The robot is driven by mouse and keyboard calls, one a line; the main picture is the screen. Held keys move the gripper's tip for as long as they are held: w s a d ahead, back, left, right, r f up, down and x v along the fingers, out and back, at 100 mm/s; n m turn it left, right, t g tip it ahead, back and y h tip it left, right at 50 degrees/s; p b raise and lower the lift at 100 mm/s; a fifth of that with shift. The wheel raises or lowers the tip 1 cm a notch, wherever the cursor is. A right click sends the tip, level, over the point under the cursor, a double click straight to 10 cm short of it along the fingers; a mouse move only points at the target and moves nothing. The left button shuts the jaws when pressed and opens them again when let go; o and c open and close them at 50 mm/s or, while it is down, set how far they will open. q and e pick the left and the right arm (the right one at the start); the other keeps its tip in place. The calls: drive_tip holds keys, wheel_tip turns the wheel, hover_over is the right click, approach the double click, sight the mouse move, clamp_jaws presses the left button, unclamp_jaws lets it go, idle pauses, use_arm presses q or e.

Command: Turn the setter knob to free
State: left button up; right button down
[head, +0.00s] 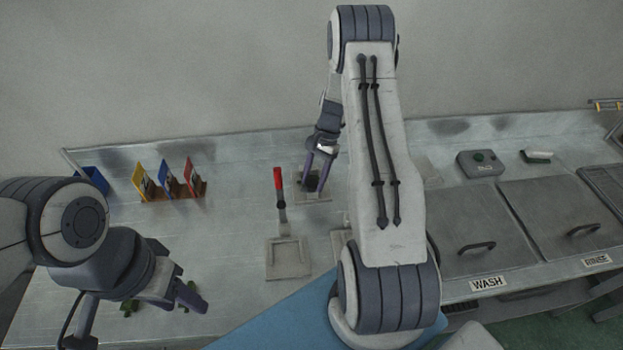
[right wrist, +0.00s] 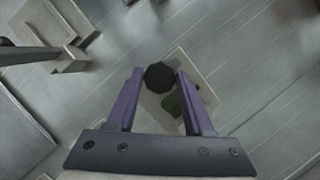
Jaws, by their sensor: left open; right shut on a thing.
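The setter knob is a small black knob (right wrist: 160,76) on a pale square plate (right wrist: 206,97) in the right wrist view. In the head view its plate (head: 325,197) lies toward the back of the bench, with the dark knob (head: 311,184) partly hidden. My right gripper (head: 318,170) points down at it from above. In the right wrist view the purple fingers (right wrist: 158,80) stand on either side of the knob and are shut on it. The knob's pointer and any markings are not readable. My left gripper (head: 183,296) is open and empty over the front left bench.
A red-handled lever (head: 279,180) stands left of the knob, above a square base (head: 288,260). Yellow, blue and red holders (head: 170,182) stand at back left.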

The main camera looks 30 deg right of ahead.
drive_tip(key=shift+w+d+r, duration=0.1)
drive_tip(key=shift+w+d, duration=0.1)
drive_tip(key=shift+w, duration=0.1)
drive_tip(key=shift+c, duration=1.4)
unclamp_jaws()
drive_tip(key=shift+a, duration=0.1)
drive_tip(key=shift+r, duration=0.3)
drive_tip(key=b+v, duration=0.2)
drive_tip(key=v, duration=0.7)
drive_tip(key=shift+d+r+b, duration=0.3)
drive_tip(key=shift+r, duration=0.05)
